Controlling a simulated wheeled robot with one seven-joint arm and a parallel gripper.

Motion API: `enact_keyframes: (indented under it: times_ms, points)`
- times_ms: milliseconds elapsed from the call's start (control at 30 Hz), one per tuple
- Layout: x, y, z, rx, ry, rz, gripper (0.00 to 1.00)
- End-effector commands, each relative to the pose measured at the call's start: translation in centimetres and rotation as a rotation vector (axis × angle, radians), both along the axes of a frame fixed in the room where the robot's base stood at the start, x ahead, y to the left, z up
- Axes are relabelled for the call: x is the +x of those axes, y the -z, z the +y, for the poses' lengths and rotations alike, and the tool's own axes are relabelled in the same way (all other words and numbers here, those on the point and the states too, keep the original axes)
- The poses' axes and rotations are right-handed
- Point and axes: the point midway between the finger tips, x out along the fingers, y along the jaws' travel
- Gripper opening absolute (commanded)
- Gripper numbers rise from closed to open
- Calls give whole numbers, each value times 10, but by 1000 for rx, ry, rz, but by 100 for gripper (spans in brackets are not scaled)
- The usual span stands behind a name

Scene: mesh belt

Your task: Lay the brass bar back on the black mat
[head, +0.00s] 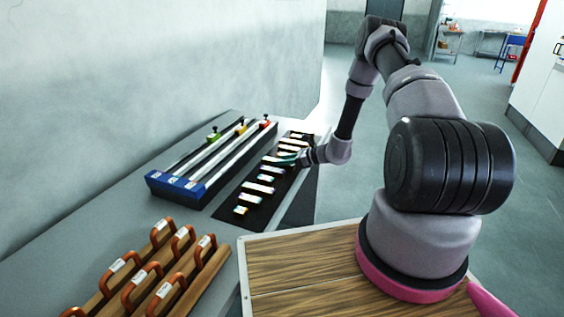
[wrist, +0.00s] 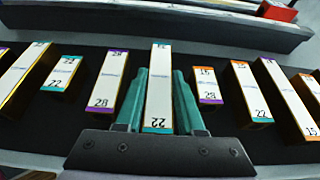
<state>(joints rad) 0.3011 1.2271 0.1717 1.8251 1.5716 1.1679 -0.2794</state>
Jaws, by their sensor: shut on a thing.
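The brass bar (wrist: 158,112) has a white top, a teal band and the number 22 at its near end. In the wrist view it stands between the green fingers of my gripper (wrist: 161,77), which is shut on it. It is in line with the other bars over the black mat (wrist: 40,125); I cannot tell whether its underside touches the mat. In the head view my gripper (head: 289,159) is low over the row of bars on the mat (head: 226,208), and the held bar is mostly hidden there.
Similar numbered bars stand close on both sides, including a short one marked 15 (wrist: 207,84) and one marked 28 (wrist: 109,80). A blue-ended rail fixture (head: 176,188) lies left of the mat. Wooden pieces with orange handles (head: 165,270) lie in front.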

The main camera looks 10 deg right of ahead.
Motion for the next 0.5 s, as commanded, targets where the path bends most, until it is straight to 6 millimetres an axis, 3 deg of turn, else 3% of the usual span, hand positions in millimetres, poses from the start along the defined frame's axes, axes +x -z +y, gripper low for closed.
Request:
enact_keyframes:
  times_ms: [200,233,267,300,500]
  points:
    - [0,3,0,1,0,-1,0]
    - [0,3,0,0,0,0,49]
    - [0,3,0,0,0,0,60]
    - [0,3,0,-1,0,1,67]
    - [0,3,0,-1,0,1,67]
